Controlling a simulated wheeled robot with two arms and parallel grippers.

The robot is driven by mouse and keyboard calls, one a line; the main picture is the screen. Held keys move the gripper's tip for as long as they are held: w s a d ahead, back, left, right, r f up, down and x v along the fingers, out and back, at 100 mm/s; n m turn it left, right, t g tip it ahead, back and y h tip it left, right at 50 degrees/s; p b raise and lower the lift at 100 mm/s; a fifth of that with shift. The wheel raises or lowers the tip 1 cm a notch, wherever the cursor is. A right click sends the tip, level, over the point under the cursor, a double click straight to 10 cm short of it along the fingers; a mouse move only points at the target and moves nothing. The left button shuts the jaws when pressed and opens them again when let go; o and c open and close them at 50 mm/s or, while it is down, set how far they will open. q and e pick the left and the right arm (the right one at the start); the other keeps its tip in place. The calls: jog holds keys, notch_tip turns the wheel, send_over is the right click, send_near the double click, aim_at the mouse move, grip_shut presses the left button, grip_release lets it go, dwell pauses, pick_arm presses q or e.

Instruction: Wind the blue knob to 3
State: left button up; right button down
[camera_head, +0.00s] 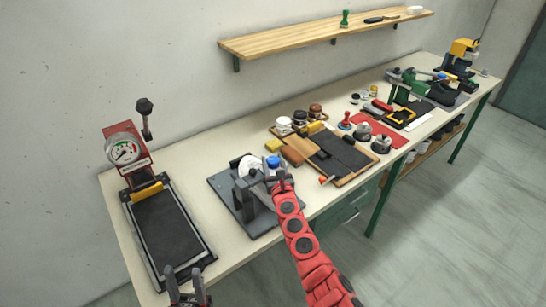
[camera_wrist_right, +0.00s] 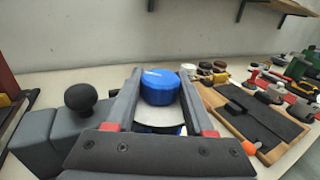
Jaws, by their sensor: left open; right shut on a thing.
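The blue knob (camera_head: 272,161) sits on top of a grey machine (camera_head: 222,187) on the bench. In the right wrist view the knob (camera_wrist_right: 159,88) is a short blue cylinder with a small pale mark on its top. My right gripper (camera_head: 274,171) is shut on it, with one finger (camera_wrist_right: 160,80) on each side. A pale disc (camera_wrist_right: 158,127) shows below the knob, partly hidden by the gripper. I cannot read any numbers on it. My left gripper (camera_head: 184,272) is open and empty at the bench's front left edge.
A red press with a round gauge (camera_head: 124,150) and a black pad (camera_head: 168,226) stands left of the machine. A black ball-topped lever (camera_wrist_right: 81,97) is left of the gripper. Brushes, tins and a wooden board (camera_head: 354,181) lie to the right. A shelf (camera_head: 300,38) hangs behind.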

jog(key=shift+a+m+h, duration=0.1)
jog(key=shift+m+h, duration=0.7)
jog(key=shift+h, duration=0.3)
jog(key=shift+m+h, duration=1.1)
jog(key=shift+h, duration=0.8)
jog(key=shift+c, duration=1.3)
grip_release()
